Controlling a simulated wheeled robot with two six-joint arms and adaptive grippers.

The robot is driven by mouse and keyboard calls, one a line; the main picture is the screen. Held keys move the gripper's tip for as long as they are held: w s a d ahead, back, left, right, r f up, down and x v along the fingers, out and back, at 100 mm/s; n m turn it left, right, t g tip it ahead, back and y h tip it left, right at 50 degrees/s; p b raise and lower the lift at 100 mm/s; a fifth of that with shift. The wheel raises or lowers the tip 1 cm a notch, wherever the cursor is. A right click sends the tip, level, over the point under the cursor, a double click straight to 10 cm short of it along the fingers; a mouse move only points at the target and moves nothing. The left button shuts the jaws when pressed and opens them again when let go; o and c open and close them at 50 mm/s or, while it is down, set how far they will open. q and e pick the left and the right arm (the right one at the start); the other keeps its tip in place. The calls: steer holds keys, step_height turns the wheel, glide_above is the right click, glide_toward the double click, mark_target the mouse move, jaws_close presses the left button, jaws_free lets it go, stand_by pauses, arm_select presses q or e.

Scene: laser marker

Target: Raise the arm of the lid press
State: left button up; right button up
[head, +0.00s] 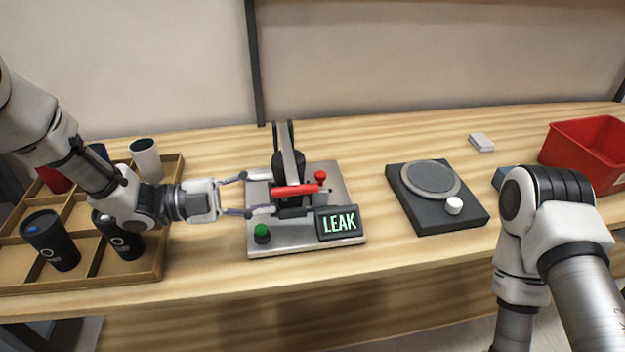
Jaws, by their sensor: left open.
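The lid press (337,182) stands on a grey metal base plate in the middle of the table. Its arm (289,152) is a grey bar with a red handle bar (296,190) across its front end, which sits low over the base. A sign on the base reads LEAK (339,223). A green button (261,232) and a red knob (320,175) are also on it. My left gripper (258,193) is open, at the left of the red handle, its fingers pointing right at the handle's left end. I cannot tell whether they touch it. My right gripper is out of view.
A wooden divided tray (166,205) with several cups stands at the left, under my left arm. A dark device with a round plate (432,178) and white knob lies right of the press. A red bin (585,150) and a small white block (481,142) are farther right.

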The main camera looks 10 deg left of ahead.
mark_target(302, 185)
arm_select(q)
steer(key=x, duration=0.7)
steer(key=shift+s+d+f, duration=0.1)
steer(key=shift+d, duration=0.15)
jaws_close()
